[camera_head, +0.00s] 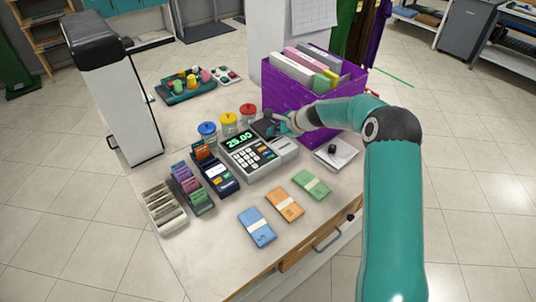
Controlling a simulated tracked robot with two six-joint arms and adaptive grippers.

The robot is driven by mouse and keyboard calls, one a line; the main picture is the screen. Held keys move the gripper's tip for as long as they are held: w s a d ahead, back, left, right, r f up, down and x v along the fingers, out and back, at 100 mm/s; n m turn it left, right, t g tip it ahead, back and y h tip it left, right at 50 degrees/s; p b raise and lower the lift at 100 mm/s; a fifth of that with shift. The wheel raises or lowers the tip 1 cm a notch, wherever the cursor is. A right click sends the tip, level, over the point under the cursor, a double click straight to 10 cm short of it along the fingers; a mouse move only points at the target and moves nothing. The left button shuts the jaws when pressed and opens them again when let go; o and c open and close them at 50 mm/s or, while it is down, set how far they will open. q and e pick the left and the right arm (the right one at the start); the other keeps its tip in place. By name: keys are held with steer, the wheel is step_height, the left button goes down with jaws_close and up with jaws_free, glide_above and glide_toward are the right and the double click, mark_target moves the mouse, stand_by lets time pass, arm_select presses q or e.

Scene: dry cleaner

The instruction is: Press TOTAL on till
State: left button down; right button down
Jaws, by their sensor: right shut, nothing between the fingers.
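The till (258,160) stands in the middle of the counter, with lit green digits on its display and a keypad below. The single keys are too small to read, so I cannot tell which one is TOTAL. My right gripper (274,124) is shut and empty, at the back right of the till, near its dark rear part. I cannot tell whether it touches the till. It is away from the keypad. My left gripper is not in view.
A purple box of folders (299,98) stands close behind my right gripper. Jars with coloured lids (228,125) stand behind the till. Banded note bundles (257,227) lie in front. A white-and-black upright unit (122,100) stands at left.

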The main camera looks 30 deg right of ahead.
mark_target(271, 157)
steer(key=shift+w+a+f, duration=0.1)
steer(key=shift+w+a, duration=0.05)
steer(key=shift+a, duration=0.05)
step_height(271, 157, down, 9)
steer(key=b, duration=0.7)
steer(key=shift+b, duration=0.4)
stand_by(0.7)
steer(key=shift+f+b, duration=0.2)
steer(key=shift+b, duration=0.2)
